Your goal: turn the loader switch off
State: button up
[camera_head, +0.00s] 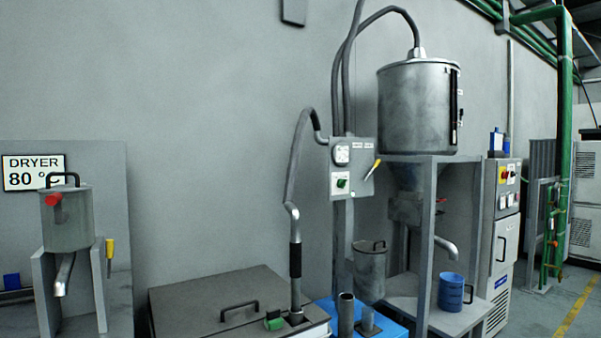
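A grey control box (352,160) stands on a post in the middle of the head view, left of the big metal hopper. Its front has a round white gauge-like face (342,155) above a green rotary knob (342,183) on a white plate. I take this knob to be the loader switch; its label is too small to read and I cannot tell its position. My gripper is not in view.
A grey lidded bin (220,305) and a hose (295,195) stand in front of the wall. A dryer sign (34,172) hangs at left. Open floor (550,300) lies at right.

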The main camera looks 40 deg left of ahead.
aim_at(341, 183)
jog(key=u, duration=1.3)
